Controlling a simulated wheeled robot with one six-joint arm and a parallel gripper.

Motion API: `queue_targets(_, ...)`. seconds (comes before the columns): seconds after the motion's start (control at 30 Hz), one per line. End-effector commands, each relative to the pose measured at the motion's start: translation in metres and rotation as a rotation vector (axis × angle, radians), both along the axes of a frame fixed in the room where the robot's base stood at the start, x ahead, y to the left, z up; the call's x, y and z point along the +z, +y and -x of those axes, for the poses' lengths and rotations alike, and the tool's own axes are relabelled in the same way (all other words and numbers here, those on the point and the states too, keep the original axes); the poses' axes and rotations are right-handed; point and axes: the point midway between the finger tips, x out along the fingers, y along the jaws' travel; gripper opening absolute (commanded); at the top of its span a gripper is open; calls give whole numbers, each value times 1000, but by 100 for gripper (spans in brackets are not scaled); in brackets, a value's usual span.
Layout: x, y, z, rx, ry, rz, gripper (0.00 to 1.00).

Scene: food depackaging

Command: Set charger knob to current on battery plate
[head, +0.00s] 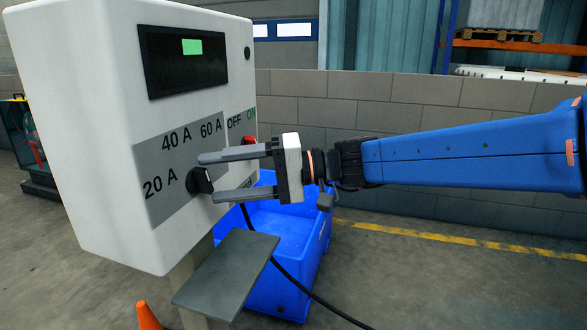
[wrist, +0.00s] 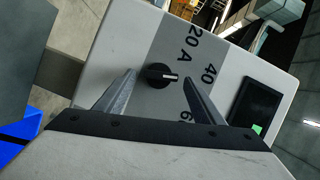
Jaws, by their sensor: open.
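The charger (head: 90,130) is a white box with a grey dial panel marked 20 A, 40 A and 60 A, in the left of the head view. Its black knob (head: 199,182) sits low on that panel. In the wrist view the knob (wrist: 158,76) shows a white mark pointing right, roughly toward the 40 label. My gripper (head: 206,177) is open, its fingertips above and below the knob in the head view. In the wrist view the fingers stand either side of it; I cannot tell whether they touch it. No battery plate is readable in either view.
A red switch (head: 250,140) by OFF and ON is close to my gripper. A dark screen (head: 182,58) with a green patch is above the dial. A grey shelf (head: 226,272), a blue bin (head: 310,235), a black cable (head: 300,286) and an orange cone (head: 147,316) lie below.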

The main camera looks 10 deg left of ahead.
Motion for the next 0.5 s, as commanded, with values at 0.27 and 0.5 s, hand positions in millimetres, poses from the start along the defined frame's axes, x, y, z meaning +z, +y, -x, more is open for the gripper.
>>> queue_targets(0.27,5,-41,-13,-3,-1,-1,62)
queue_targets(0.5,8,-77,-24,-4,-1,0,62)
